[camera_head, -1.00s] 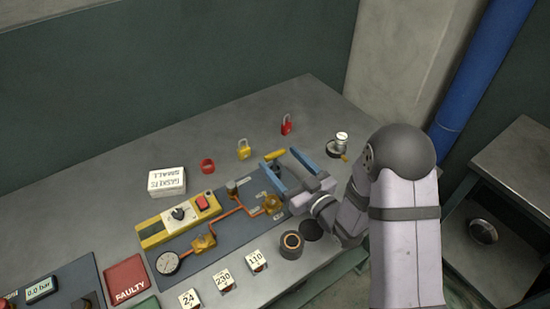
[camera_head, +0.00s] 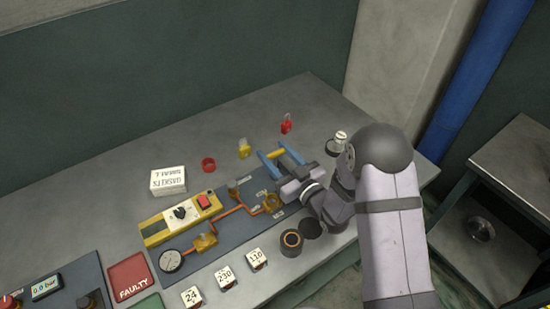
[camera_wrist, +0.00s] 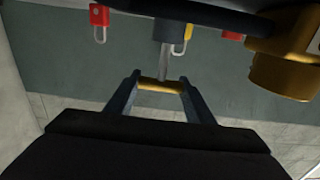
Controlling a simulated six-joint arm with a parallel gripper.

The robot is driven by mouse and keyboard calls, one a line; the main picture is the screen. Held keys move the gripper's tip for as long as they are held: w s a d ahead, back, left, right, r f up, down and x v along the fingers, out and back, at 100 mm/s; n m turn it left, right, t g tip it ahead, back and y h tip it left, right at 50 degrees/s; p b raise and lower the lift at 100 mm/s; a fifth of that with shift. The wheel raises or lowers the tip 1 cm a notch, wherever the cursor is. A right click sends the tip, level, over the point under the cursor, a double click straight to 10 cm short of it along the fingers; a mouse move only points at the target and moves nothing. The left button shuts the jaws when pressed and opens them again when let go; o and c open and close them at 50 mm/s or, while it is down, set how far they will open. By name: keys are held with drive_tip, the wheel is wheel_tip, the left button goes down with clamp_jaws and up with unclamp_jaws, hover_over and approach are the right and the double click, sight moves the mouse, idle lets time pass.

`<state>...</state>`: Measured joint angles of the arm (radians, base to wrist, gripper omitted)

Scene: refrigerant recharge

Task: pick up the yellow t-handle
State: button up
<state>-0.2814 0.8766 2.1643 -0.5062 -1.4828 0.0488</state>
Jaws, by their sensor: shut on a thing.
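The yellow t-handle (camera_head: 276,154) is at the far edge of the dark panel in the head view, mostly hidden by the fingers.
A yellow padlock (camera_head: 244,148) and a red padlock (camera_head: 286,124) stand beyond the gripper. Brass fittings and pipes sit on the panel (camera_head: 232,240). A dark cup (camera_head: 291,242) is nearer.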

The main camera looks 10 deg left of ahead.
drive_tip(key=shift+r, duration=0.15)
drive_tip(key=shift+r+b, duration=0.65)
drive_tip(key=shift+r, duration=4.25)
drive_tip(key=shift+d, duration=0.1)
